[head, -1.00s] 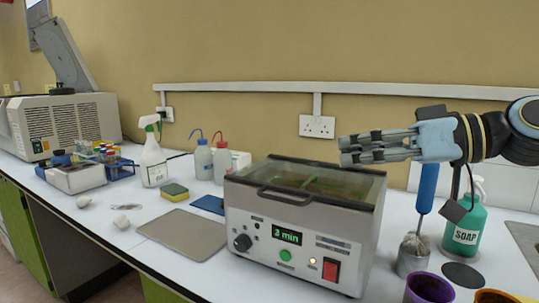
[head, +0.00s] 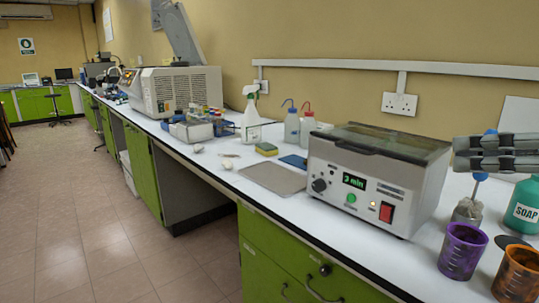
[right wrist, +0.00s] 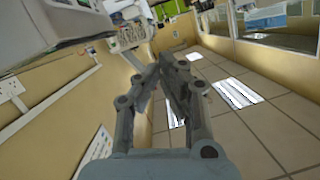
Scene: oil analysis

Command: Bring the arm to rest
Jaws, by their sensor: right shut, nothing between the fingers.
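My right gripper (head: 460,153) shows at the right edge of the head view, in the air right of the ultrasonic bath. It is shut and empty. In the right wrist view its fingers (right wrist: 158,62) come together with nothing between them, above the floor and beside the wall. My right arm behind the gripper is cut off by the frame edge in the head view. My left gripper does not show.
The bath (head: 378,180) stands on the white bench, its display reading 3 min. A soap bottle (head: 522,212), a purple beaker (head: 462,251) and an orange beaker (head: 518,275) stand at the right. Wash bottles (head: 291,125) and a spray bottle (head: 251,120) stand further left. Floor at left is clear.

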